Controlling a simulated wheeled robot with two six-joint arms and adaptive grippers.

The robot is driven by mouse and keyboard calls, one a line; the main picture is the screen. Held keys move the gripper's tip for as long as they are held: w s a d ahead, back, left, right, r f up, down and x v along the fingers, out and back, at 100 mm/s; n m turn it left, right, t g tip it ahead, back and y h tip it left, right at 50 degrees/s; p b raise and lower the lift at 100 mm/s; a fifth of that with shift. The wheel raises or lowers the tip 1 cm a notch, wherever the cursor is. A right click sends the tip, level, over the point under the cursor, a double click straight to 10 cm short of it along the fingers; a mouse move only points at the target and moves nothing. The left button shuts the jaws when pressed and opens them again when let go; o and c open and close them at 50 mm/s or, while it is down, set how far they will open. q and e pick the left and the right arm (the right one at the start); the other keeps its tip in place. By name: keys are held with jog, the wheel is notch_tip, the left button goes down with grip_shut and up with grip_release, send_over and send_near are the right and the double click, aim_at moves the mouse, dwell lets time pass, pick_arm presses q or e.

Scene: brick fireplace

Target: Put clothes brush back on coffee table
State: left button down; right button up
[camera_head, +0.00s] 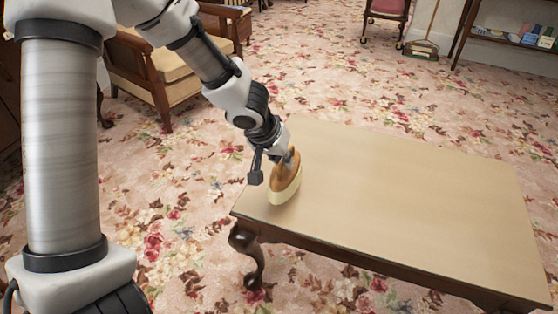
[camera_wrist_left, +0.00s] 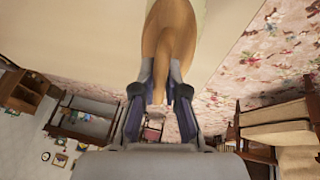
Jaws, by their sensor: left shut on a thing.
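The clothes brush (camera_head: 286,183) has an orange-brown wooden back and pale bristles. My left gripper (camera_head: 283,158) is shut on it and holds it at the left end of the coffee table (camera_head: 400,190). The bristles face down at the tabletop; I cannot tell whether they touch it. In the left wrist view the brush's wooden handle (camera_wrist_left: 168,40) sits between the fingers of the left gripper (camera_wrist_left: 160,98). The coffee table has a bare tan top and dark curved legs. My right gripper is not in view.
A wooden armchair (camera_head: 160,65) with tan cushions stands behind on the left. A shelf (camera_head: 515,38) with small items is at the back right, near a red chair (camera_head: 387,10). The rest of the tabletop is clear, on a floral carpet (camera_head: 190,180).

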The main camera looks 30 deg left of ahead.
pick_arm(q)
jog(key=w+a, duration=0.1)
jog(key=w+a+p, duration=0.1)
jog(key=shift+a, duration=0.3)
jog(key=shift+f+b, duration=1.65)
jog(key=shift+f, duration=0.4)
jog(key=c, duration=1.2)
grip_release()
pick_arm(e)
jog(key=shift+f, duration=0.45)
pick_arm(q)
jog(key=shift+r, duration=0.15)
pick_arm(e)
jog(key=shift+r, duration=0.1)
